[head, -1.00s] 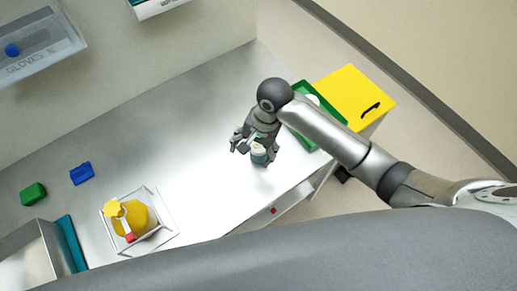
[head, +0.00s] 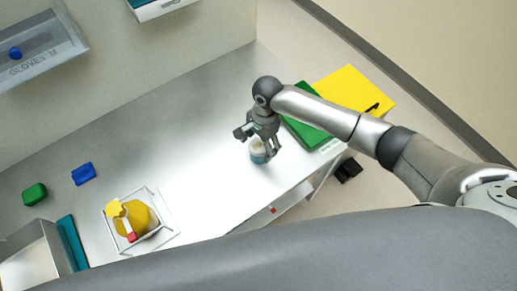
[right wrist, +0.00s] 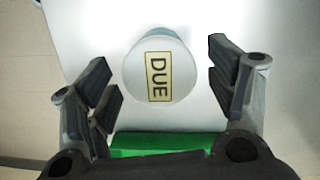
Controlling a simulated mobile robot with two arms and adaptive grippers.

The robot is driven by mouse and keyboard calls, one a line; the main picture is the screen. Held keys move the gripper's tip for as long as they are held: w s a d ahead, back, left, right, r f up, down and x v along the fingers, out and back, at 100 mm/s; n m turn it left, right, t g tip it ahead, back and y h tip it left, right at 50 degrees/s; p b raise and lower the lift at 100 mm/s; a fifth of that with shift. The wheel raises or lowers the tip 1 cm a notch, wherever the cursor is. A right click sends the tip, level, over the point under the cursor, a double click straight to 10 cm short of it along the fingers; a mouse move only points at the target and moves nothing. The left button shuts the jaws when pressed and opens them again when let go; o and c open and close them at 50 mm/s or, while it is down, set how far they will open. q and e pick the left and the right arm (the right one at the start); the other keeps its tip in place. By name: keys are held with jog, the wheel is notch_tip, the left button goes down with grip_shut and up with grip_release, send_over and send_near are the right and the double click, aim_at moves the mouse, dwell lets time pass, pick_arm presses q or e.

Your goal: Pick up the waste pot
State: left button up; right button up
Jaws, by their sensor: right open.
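A small pot (head: 257,155) with a teal body and a pale lid stands upright on the steel bench. In the right wrist view its round white top (right wrist: 160,60) carries a label reading "DUE". My right gripper (head: 259,136) is just above the pot, hiding part of it in the head view. In the right wrist view the gripper (right wrist: 163,85) is open, with its fingers on either side of the pot top and gaps showing on both sides. My left gripper is not in view.
A green tray or panel (head: 308,127) and a yellow bin (head: 355,90) are at the bench's right end. A clear-sided box (head: 165,238) holding a yellow item (head: 137,217) stands lower left. Blue (head: 83,174) and green (head: 35,194) blocks lie at left. The bench's middle is clear.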

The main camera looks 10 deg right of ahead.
jog(key=shift+s+a+f, duration=0.15)
jog(key=shift+f, duration=1.55)
jog(key=c, duration=1.2)
